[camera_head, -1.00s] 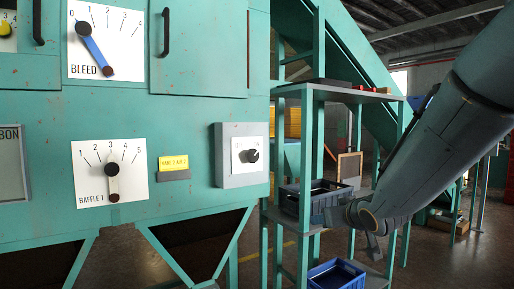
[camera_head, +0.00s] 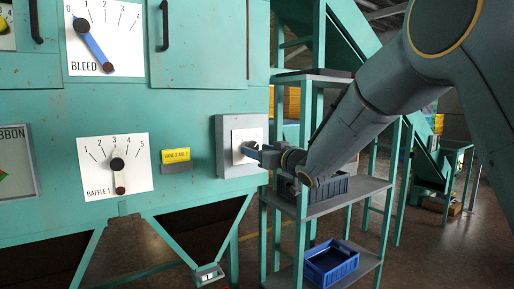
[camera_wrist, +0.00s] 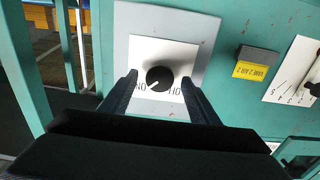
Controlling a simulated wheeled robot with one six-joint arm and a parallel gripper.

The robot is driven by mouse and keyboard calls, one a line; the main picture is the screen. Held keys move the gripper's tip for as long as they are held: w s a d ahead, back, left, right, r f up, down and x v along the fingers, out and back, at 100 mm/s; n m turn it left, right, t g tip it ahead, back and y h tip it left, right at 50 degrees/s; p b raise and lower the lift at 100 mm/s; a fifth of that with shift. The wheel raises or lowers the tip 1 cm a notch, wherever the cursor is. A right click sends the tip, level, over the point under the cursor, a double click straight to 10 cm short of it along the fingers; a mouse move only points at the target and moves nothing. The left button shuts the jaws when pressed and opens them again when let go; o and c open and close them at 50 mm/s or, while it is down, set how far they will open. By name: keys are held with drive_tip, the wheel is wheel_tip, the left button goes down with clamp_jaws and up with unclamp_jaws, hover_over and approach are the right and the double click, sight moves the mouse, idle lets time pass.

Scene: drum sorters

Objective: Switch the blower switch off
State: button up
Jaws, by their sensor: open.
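The blower switch is a round black knob (camera_wrist: 160,78) on a white plate (camera_wrist: 183,57), set in a grey box (camera_head: 226,150) on the green machine. In the wrist view the lettering is upside down, with ON at lower left of the knob and the other word, partly covered, at lower right. The knob's pale mark points lower left, towards ON. My gripper (camera_wrist: 158,82) is open, one finger on each side of the knob, with no visible contact. In the head view my gripper (camera_head: 253,150) is at the plate and hides the knob.
Left of the box are a yellow label (camera_head: 176,155), the Baffle 1 dial (camera_head: 140,155) and the Bleed dial (camera_head: 110,20). A shelf rack (camera_head: 345,205) with a dark bin and a blue bin (camera_head: 332,262) stands to the right, close to my arm.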

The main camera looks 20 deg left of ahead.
drive_tip(key=shift+w+a, duration=0.2)
drive_tip(key=shift+a, duration=0.1)
drive_tip(key=shift+c, duration=0.5)
drive_tip(key=c, duration=1)
drive_tip(key=shift+o, duration=0.2)
